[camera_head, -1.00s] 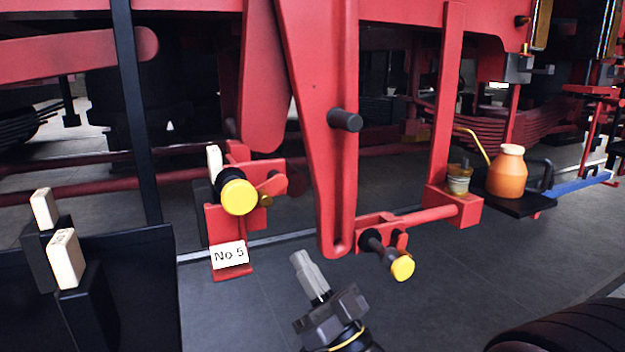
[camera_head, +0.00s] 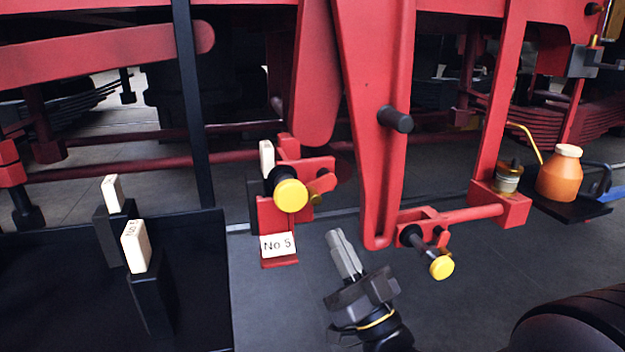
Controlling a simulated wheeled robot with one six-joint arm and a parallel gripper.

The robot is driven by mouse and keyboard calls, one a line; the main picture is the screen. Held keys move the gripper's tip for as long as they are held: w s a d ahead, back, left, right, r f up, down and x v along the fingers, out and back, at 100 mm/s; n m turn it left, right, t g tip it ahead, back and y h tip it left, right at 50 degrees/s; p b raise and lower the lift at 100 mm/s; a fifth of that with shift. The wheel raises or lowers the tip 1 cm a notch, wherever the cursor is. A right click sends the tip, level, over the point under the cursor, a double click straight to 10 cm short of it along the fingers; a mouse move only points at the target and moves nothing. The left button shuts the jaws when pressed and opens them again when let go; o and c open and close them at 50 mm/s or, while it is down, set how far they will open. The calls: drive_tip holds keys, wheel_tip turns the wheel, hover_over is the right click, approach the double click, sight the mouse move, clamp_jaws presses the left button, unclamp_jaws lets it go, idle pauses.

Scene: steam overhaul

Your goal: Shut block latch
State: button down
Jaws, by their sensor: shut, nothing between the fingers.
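A red block assembly with a "No 5" label (camera_head: 278,246) hangs under the red frame. A large yellow-ended knob (camera_head: 290,195) is on its front, and a small red lever with a brassy tip (camera_head: 322,184) sits to the knob's right. I cannot tell which part is the latch or how it stands. A second, smaller yellow-ended knob (camera_head: 441,267) is on a red bracket (camera_head: 425,222) at the lower end of the red link (camera_head: 380,150). My gripper (camera_head: 341,240) is shut and empty. It points up, right of the label and left of the smaller knob, apparently touching neither.
Two black posts with cream tags (camera_head: 136,246) stand on a black panel (camera_head: 60,290) at the left. A black upright bar (camera_head: 189,110) crosses the left side. An orange oil can (camera_head: 560,175) and a small jar (camera_head: 507,178) are at the right. Grey floor lies below.

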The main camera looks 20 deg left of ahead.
sight(319, 192)
drive_tip(key=shift+s+a+r+p, duration=0.2)
drive_tip(key=shift+a+r+p, duration=0.1)
drive_tip(key=shift+r+p, duration=0.4)
drive_tip(key=shift+s+a+r+p, duration=0.2)
drive_tip(key=shift+a+r+p, duration=0.2)
drive_tip(key=shift+r, duration=0.45)
drive_tip(key=shift+s+a+r+p, duration=0.25)
drive_tip(key=shift+r+p, duration=0.3)
drive_tip(key=shift+r, duration=0.25)
idle(0.3)
drive_tip(key=shift+a+r, duration=0.15)
drive_tip(key=shift+r, duration=0.25)
drive_tip(key=shift+s+a+r, duration=0.2)
drive_tip(key=shift+a+r, duration=0.1)
drive_tip(key=shift+r, duration=0.4)
idle(0.8)
drive_tip(key=shift+f, duration=0.1)
drive_tip(key=shift+w+d+f+b, duration=0.15)
drive_tip(key=shift+d+f+b, duration=0.1)
drive_tip(key=shift+f+b, duration=0.4)
drive_tip(key=shift+w+d+f+b, duration=0.2)
drive_tip(key=shift+f+b, duration=0.2)
drive_tip(key=shift+b, duration=0.35)
